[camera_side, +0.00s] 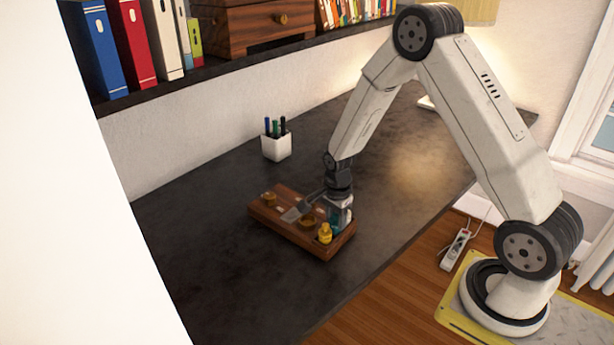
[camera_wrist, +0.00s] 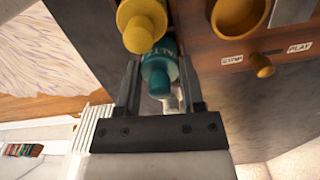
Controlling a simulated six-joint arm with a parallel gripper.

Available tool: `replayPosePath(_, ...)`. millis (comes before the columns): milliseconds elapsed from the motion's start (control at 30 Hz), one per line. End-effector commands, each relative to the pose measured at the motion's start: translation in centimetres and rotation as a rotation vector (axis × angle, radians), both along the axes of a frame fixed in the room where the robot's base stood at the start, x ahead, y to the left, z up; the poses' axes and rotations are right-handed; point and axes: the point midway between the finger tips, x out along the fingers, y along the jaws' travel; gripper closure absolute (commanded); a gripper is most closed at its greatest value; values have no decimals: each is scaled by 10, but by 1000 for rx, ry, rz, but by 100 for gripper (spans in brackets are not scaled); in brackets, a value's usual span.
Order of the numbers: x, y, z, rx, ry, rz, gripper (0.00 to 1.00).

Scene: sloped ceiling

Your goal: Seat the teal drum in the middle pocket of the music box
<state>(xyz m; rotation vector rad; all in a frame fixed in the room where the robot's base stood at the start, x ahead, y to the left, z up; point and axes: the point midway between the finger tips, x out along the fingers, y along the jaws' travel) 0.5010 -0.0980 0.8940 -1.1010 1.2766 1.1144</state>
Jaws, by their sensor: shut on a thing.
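The music box (camera_side: 283,230) is a brown wooden block on the dark desk; part of it shows in the wrist view (camera_wrist: 205,45), with STOP and PLAY labels. The teal drum (camera_wrist: 160,74) is between the fingers of my gripper (camera_wrist: 160,66), which is shut on it. In the side view a little teal (camera_side: 333,220) shows below my gripper (camera_side: 340,212), at the box's right end. A yellow drum (camera_side: 324,233) stands close beside it, also in the wrist view (camera_wrist: 141,24). I cannot tell whether the teal drum touches the box. Its lower end is hidden.
A white pen cup (camera_side: 276,147) stands behind. The desk left of the box is clear.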

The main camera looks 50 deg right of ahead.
Motion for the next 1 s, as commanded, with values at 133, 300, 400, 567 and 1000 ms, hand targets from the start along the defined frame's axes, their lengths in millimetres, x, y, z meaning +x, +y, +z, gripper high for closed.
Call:
replayPosePath(133,0,0,-3,0,-1,0,100)
replayPosePath(300,0,0,-2,0,-1,0,100)
replayPosePath(400,0,0,-4,0,-1,0,100)
replayPosePath(567,0,0,-6,0,-1,0,31)
replayPosePath(1000,0,0,-5,0,-1,0,15)
